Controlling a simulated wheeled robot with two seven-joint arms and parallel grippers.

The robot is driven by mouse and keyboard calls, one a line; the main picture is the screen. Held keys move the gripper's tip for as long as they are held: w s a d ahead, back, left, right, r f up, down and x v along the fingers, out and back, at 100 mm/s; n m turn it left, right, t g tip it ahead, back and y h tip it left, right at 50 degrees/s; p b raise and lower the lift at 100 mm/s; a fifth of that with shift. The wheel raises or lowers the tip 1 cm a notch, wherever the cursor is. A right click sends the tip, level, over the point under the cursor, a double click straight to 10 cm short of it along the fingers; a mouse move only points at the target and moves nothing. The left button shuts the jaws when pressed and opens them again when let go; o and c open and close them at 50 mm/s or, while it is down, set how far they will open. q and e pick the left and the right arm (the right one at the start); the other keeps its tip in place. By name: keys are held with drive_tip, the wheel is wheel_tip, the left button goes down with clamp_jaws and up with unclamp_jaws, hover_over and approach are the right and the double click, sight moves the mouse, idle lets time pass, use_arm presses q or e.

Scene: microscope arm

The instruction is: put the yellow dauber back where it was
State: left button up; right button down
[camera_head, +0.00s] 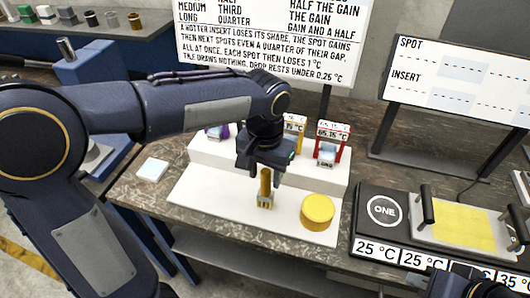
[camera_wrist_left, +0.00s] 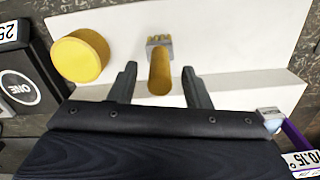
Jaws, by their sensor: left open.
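The yellow dauber (camera_head: 265,186), a yellow handle on a small grey block, stands upright on the white board in front of the raised white step. It also shows in the left wrist view (camera_wrist_left: 160,75), its handle pointing toward the gripper. My left gripper (camera_head: 263,172) comes down over it from above. In the left wrist view its two fingers (camera_wrist_left: 159,88) are open, one on each side of the handle, with gaps on both sides. A round yellow pot or lid (camera_head: 317,212) sits to the right of the dauber. My right gripper (camera_head: 452,286) shows only partly at the bottom edge.
On the white step (camera_head: 222,152) stand small coloured holders, including a red one (camera_head: 331,144) and a yellow one (camera_head: 294,128). A black plate marked ONE (camera_head: 382,210) and a yellow-topped tray (camera_head: 462,228) with dark handles lie right. A pale tile (camera_head: 152,169) lies left.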

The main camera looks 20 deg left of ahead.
use_arm(q)
wheel_tip(320, 180, up, 8)
drive_tip(key=shift+r, duration=0.1)
drive_tip(key=s+a+f+n+t+h, duration=0.2)
drive_tip(key=s+a+f, duration=0.2)
drive_tip(key=s, duration=0.4)
drive_tip(key=s+a+f+n+t+h, duration=0.1)
drive_tip(key=s+a+f+n+t, duration=0.1)
drive_tip(key=s, duration=0.6)
drive_tip(key=a+f+t, duration=0.1)
drive_tip(key=a+f, duration=0.1)
drive_tip(key=a, duration=0.1)
drive_tip(key=shift+f+t+h, duration=0.2)
drive_tip(key=shift+t+h, duration=0.1)
drive_tip(key=shift+h, duration=0.1)
drive_tip(key=shift+a, duration=0.1)
